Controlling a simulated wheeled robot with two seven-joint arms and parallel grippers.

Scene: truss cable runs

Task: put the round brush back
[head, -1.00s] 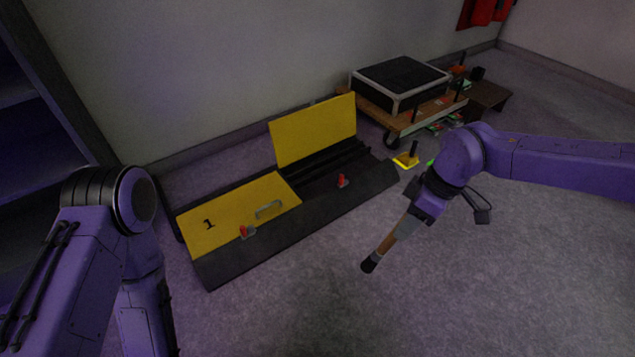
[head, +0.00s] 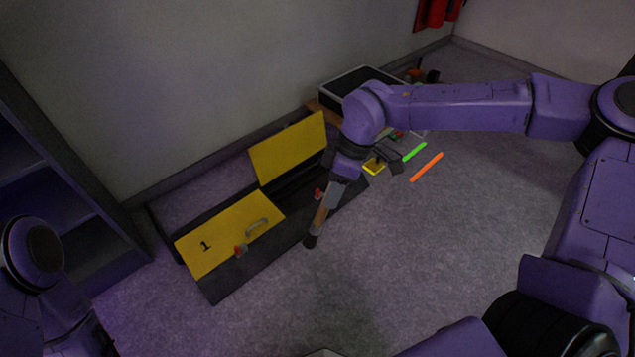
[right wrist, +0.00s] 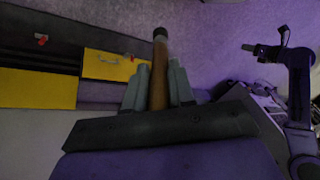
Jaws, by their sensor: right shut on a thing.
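My right gripper (head: 336,190) is shut on the round brush (head: 321,216), which has a brown handle and a dark end. In the head view the brush tilts with its dark end down and left, in front of the black and yellow cable run box. In the right wrist view the brush (right wrist: 159,75) stands between the two grey fingers (right wrist: 158,88), its dark end pointing away. I cannot tell its height over the floor. My left arm shows at the lower left of the head view, but its gripper is out of view.
The long black box (head: 262,262) has a shut yellow lid marked 1 (head: 228,240) and a raised yellow lid (head: 288,150) beside an open section. A green stick (head: 414,152) and an orange stick (head: 427,167) lie on the floor. A dark-topped case stands behind. Floor at front is clear.

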